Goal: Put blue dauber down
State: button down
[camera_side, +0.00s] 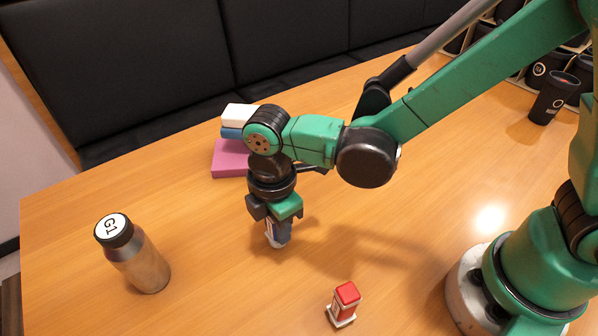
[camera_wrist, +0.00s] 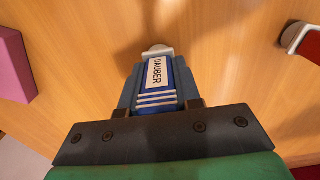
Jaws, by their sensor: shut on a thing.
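The blue dauber (camera_side: 282,232) is held in my gripper (camera_side: 275,218), upright, with its white end down at or just above the wooden table; I cannot tell if it touches. In the wrist view the blue dauber (camera_wrist: 158,82) shows its white "DAUBER" label and stripes between the fingers of my gripper (camera_wrist: 155,95). The fingers are shut on it. Part of the dauber is hidden by the gripper in the side view.
A red dauber (camera_side: 345,302) stands on the table at the front; part of it shows in the wrist view (camera_wrist: 305,42). A bottle marked G1 (camera_side: 138,258) stands at the left. A pink block (camera_side: 230,160) lies behind my gripper. Black cups (camera_side: 553,97) stand at far right.

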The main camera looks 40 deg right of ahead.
jog(key=shift+f, duration=0.1)
jog(key=c, duration=0.6)
grip_release()
notch_tip(320, 180, up, 12)
jog(key=shift+d+r, duration=0.1)
jog(key=d+m+t, duration=0.7)
jog(key=d+m, duration=1.1)
jog(key=shift+s+f, duration=0.25)
jog(key=shift+s, duration=0.15)
jog(key=shift+a, duration=0.1)
